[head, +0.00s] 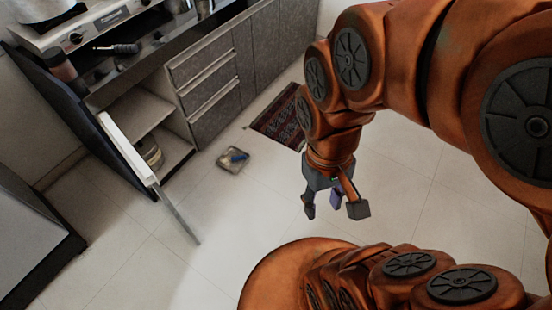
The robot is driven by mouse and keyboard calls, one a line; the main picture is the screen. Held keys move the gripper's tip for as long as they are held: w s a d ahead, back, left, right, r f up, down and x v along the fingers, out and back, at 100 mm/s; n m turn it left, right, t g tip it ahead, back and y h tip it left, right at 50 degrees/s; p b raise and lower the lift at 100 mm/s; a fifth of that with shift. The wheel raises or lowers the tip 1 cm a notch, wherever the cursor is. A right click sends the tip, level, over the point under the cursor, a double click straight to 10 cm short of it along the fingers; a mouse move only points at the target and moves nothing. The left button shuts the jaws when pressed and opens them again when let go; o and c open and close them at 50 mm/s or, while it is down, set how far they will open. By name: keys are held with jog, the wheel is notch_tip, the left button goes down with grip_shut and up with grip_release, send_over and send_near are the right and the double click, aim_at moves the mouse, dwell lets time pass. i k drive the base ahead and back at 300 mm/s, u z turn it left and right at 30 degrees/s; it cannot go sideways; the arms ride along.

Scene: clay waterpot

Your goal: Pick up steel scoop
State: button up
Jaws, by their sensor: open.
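I cannot pick out a steel scoop for certain. A small grey, flat, square-looking item with a blue part on it (234,158) lies on the floor in front of the drawers; it is too small to name surely. A dark utensil with a thin light end (118,49) lies on the counter at upper left; I cannot tell its kind. My gripper (334,206) points down over the floor, right of the grey item and clear of it.
A white cabinet door (128,150) stands open and juts over the floor at left. A round container (150,152) sits inside the cabinet. A dark jar (60,66) stands on the counter. A patterned red rug (280,114) lies by the drawers (210,85). The tiled floor is mostly clear.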

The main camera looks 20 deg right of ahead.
aim_at(225, 160)
jog(key=z, duration=0.1)
jog(key=k, duration=0.35)
jog(key=z, duration=0.85)
jog(key=i, duration=1.2)
jog(key=u, duration=1.4)
jog(key=i, duration=0.8)
jog(key=u, duration=0.9)
